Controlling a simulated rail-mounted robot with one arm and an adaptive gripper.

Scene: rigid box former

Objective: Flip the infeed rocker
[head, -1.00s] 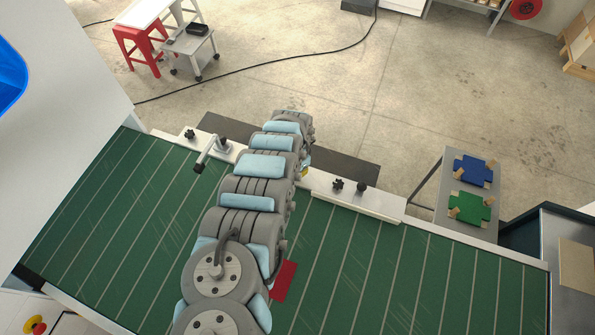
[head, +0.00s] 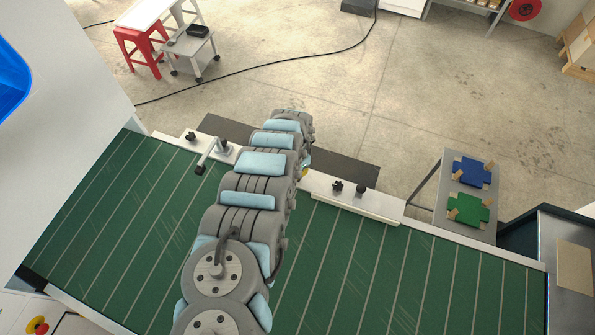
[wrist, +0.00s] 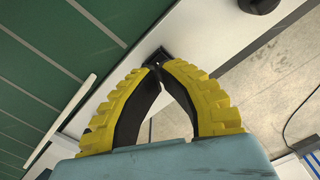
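The infeed rocker appears to be the small dark switch (wrist: 160,57) on the pale rail in the wrist view; which way it is tipped is too small to tell. My gripper (wrist: 153,68), with yellow ribbed, black-lined fingers, has its fingertips together right at the rocker's near edge. I cannot tell whether they touch it. Nothing shows held between the fingers. In the head view my arm hides the rocker and most of the gripper; only a bit of yellow shows beside the rail.
The green striped conveyor (head: 365,270) lies under my arm. Its pale far rail (head: 355,202) carries black knobs (head: 337,187) and a grey bracket (head: 211,152). A side table (head: 446,221) at right holds blue (head: 472,171) and green (head: 468,209) pieces. Concrete floor lies beyond.

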